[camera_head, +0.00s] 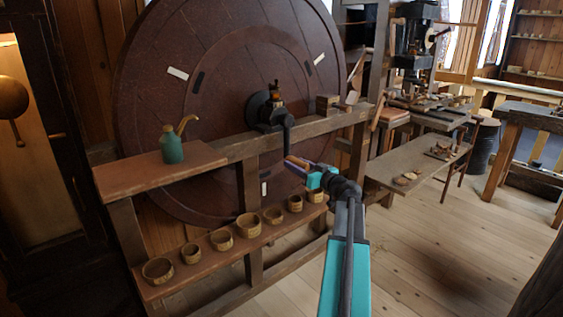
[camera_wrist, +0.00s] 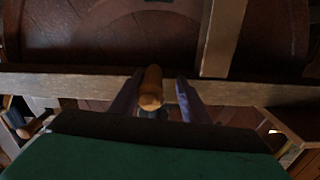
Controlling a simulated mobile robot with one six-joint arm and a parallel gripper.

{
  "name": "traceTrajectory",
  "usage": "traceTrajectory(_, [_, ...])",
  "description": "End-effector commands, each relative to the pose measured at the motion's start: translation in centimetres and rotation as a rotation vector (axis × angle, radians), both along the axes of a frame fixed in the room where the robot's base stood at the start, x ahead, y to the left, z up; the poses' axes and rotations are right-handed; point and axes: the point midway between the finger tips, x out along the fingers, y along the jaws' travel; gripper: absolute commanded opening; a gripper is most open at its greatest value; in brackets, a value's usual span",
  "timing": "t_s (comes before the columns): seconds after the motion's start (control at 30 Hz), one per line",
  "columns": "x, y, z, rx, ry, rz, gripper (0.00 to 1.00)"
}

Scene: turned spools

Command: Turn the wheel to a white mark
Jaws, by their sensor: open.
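The big dark red-brown wheel (camera_head: 225,40) stands upright behind a wooden frame. White marks show on its face at upper left (camera_head: 177,73), upper right (camera_head: 319,58) and low down (camera_head: 263,188), with short black marks close by. A black crank (camera_head: 287,135) reaches from the hub (camera_head: 263,108) down to a wooden handle (camera_head: 297,161). My gripper (camera_head: 299,166) is at this handle. In the wrist view the handle (camera_wrist: 151,88) lies between the two spread fingers of my gripper (camera_wrist: 160,85), nearer the left finger. Whether that finger touches it I cannot tell.
A green oil can (camera_head: 172,148) stands on the ledge at left. Several wooden cups (camera_head: 249,225) line the low shelf (camera_head: 205,262) below my gripper. A small wooden box (camera_head: 327,104) sits on the frame's rail. A bench (camera_head: 412,172) stands at right; the floor before it is clear.

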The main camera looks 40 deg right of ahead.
Motion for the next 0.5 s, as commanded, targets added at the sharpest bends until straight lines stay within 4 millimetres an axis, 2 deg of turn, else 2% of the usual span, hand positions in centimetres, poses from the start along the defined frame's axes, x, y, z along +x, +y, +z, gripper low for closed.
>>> traceTrajectory(0.03, [0.1, 0.7, 0.2, 0.010, 0.002, 0.011, 0.34])
traceTrajectory(0.23, [0.1, 1.3, 0.1, 0.042, 0.001, 0.014, 0.34])
traceTrajectory(0.5, [0.3, 3.3, 0.1, 0.162, -0.008, 0.016, 0.34])
